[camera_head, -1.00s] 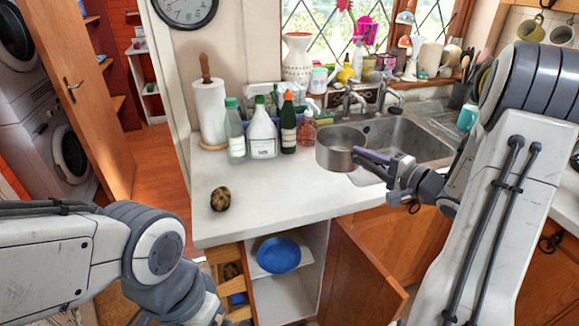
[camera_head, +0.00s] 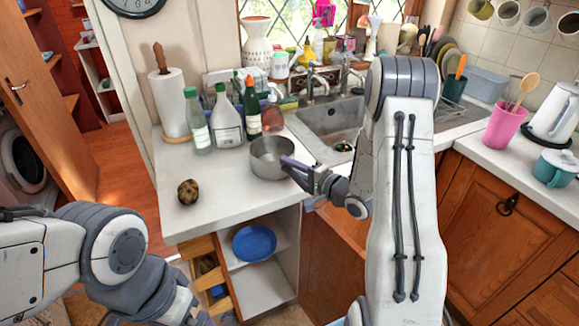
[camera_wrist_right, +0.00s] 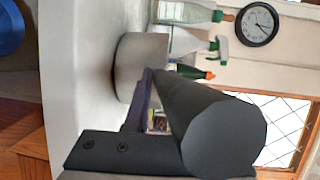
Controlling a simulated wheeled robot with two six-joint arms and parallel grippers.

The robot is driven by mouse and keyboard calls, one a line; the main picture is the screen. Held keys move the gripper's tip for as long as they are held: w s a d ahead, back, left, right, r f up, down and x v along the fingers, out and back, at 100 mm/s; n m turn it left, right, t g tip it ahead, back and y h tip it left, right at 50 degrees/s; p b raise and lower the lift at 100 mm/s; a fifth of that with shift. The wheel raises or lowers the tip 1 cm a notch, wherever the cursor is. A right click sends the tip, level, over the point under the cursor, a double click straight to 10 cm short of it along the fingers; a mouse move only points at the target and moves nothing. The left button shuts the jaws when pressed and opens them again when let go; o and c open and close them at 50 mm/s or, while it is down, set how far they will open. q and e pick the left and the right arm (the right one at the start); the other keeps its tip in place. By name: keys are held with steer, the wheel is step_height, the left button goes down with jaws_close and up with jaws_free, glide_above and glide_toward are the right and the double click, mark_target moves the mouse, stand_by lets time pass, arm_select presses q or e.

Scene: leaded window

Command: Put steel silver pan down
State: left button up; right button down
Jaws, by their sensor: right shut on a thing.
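The steel silver pan (camera_head: 271,160) is upright over the white countertop, left of the sink and in front of the bottles. My right gripper (camera_head: 297,171) is shut on it at its right side, where the handle is. In the right wrist view the pan (camera_wrist_right: 140,65) shows beyond a large dark cylinder, close over the pale counter. I cannot tell whether its base touches the counter. My left gripper is at the bottom left, mostly hidden by its own arm and cut off by the frame edge.
Several bottles (camera_head: 228,122) and a paper towel roll (camera_head: 172,104) stand behind the pan. A brown round object (camera_head: 188,191) lies on the counter (camera_head: 215,212) to the left, with free room around it. The sink (camera_head: 330,122) is to the right. A blue plate (camera_head: 254,243) sits in the open cupboard below.

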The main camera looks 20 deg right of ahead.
steer(key=c, duration=0.8)
jaws_free()
steer(key=shift+f, duration=0.1)
steer(key=shift+o, duration=0.2)
steer(key=b+v, duration=0.1)
steer(key=v, duration=1.1)
steer(key=shift+s, duration=0.1)
